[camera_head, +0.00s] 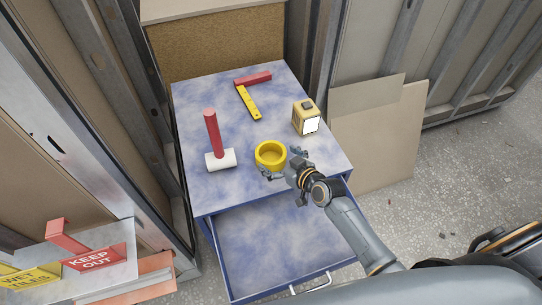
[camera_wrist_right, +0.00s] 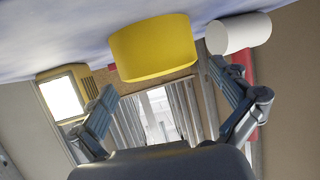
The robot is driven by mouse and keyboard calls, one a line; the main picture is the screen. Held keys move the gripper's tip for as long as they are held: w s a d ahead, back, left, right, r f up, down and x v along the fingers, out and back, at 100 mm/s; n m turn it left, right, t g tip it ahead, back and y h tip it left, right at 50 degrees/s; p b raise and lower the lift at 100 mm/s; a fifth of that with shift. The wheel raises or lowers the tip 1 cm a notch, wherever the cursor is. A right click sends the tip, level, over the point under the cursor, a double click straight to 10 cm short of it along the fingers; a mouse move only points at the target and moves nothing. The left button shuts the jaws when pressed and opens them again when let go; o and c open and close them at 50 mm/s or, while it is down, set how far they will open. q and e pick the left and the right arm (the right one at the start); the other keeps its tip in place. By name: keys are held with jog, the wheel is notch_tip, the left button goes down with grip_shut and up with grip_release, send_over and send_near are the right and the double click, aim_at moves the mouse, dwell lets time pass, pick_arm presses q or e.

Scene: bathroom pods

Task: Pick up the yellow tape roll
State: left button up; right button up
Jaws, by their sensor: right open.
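The yellow tape roll (camera_head: 270,154) lies flat on the blue mottled top of the cabinet (camera_head: 205,185), near its front edge. Its hollow centre faces up. My right gripper (camera_head: 281,164) is open at the front right of the roll, one finger at its front and one at its right. In the right wrist view the roll (camera_wrist_right: 153,48) shows beyond the two spread fingers (camera_wrist_right: 160,82), roughly between them. Nothing is held. Whether a finger touches the roll I cannot tell. My left gripper is not in view.
A mallet (camera_head: 220,159) with a red handle stands left of the roll. A red and yellow square (camera_head: 250,100) lies behind, and a yellow box-like device (camera_head: 304,115) stands at right. An open drawer (camera_head: 270,240) juts out below. Signs (camera_head: 95,257) sit at lower left.

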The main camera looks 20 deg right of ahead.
aim_at(264, 148)
jog(key=x, duration=0.3)
jog(key=shift+w, duration=0.4)
jog(key=shift+w+a+f, duration=0.1)
jog(key=shift+w+f, duration=0.1)
jog(key=c, duration=1)
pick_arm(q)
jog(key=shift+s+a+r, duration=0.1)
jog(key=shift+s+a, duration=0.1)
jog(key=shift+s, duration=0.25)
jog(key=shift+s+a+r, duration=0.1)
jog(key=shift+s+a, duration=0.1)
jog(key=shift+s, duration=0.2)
pick_arm(e)
jog(key=shift+r, duration=0.1)
